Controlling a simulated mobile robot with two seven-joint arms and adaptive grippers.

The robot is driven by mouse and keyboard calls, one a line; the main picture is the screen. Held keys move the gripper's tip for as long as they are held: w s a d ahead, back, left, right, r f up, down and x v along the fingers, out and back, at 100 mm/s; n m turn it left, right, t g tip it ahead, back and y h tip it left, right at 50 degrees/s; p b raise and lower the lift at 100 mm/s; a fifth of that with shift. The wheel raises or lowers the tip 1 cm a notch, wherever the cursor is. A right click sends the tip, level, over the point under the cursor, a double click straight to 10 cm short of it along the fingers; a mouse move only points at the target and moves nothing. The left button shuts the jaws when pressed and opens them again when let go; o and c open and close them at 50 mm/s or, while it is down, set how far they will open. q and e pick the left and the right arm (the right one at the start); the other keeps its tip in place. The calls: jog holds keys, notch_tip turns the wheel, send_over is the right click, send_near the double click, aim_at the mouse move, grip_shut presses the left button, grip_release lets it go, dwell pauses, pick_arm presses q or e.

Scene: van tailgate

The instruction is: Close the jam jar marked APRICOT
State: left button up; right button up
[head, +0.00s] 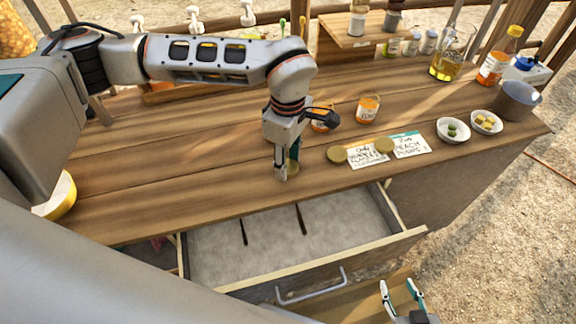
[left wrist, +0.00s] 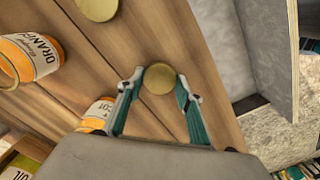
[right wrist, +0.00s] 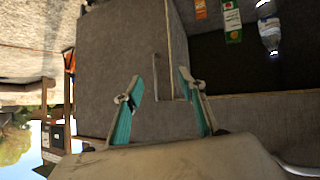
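My left gripper (head: 288,166) is low over the wooden counter, pointing down. In the left wrist view its fingers are shut on a gold lid (left wrist: 159,78), with a fingertip against each side. An orange jar (left wrist: 97,113) beside it has a partly hidden label that seems to end in COT; it appears to be the jar (head: 321,117) behind my gripper in the head view. A jar marked ORANGE (left wrist: 30,58) stands farther off. Two more gold lids, one left (head: 337,154) and one right (head: 384,145), lie by the cards. My right gripper (right wrist: 160,82) is open and empty, beyond the counter's front.
Handwritten cards (head: 410,145) lie on the counter. Small bowls (head: 453,130), a grey pot (head: 517,101) and bottles (head: 496,60) stand at the right. A drawer (head: 330,262) stands open in front, below the counter. A raised shelf (head: 365,30) is at the back.

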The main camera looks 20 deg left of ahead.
aim_at(288, 166)
pick_arm(q)
jog(key=shift+r, duration=0.1)
dwell(0.3)
notch_tip(288, 166, up, 20)
dwell(0.5)
